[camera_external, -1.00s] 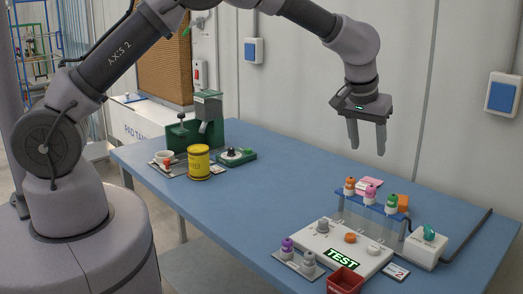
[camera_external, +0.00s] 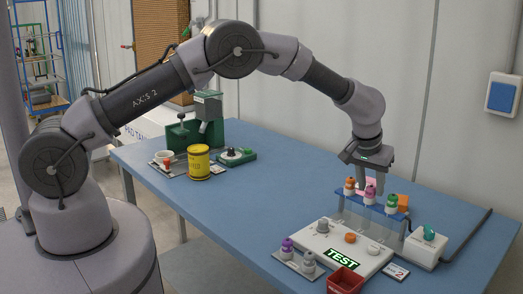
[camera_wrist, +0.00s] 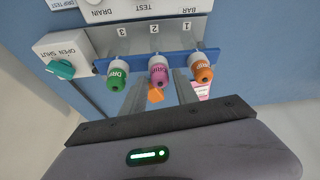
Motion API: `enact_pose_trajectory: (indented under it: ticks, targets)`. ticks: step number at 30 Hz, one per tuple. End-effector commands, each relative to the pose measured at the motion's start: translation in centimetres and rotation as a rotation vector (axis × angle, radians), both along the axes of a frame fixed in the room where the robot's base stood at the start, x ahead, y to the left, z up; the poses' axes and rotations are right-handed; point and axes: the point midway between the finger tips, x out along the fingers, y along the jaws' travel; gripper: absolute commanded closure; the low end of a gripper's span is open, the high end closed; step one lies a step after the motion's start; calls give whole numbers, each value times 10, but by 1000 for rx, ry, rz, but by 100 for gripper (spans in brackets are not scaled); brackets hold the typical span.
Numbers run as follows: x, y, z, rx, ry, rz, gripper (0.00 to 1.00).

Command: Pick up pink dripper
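The pink dripper (camera_external: 369,195) stands upright in the middle hole of a blue-topped rack (camera_wrist: 137,63), in the slot marked 2. An orange dripper (camera_external: 349,187) is in slot 1 and a green dripper (camera_external: 391,204) in slot 3. My gripper (camera_external: 370,182) points down just above the rack, close to the pink dripper. In the wrist view its two fingers are apart, and the pink dripper (camera_wrist: 158,74) appears between their tips. Nothing is held. I cannot tell whether a finger touches it.
A white test panel (camera_external: 344,245) stands in front of the rack, with a red bin (camera_external: 345,280) and a grey tray of drippers (camera_external: 290,262) beside it. An open/shut valve box (camera_external: 425,248) is at right. A yellow can (camera_external: 199,162) stands left. The table's middle is clear.

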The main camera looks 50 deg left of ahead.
Motion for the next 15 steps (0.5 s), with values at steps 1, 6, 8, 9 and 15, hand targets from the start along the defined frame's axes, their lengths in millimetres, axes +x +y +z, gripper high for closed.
enact_pose_trajectory:
  ticks: [1, 6, 8, 9, 15]
  targets:
    - [0, 0, 0, 0, 0, 0, 76]
    - [0, 0, 0, 0, 0, 0, 100]
    - [0, 0, 0, 0, 0, 0, 100]
    - [0, 0, 0, 0, 0, 0, 100]
    - [0, 0, 3, 0, 0, 0, 100]
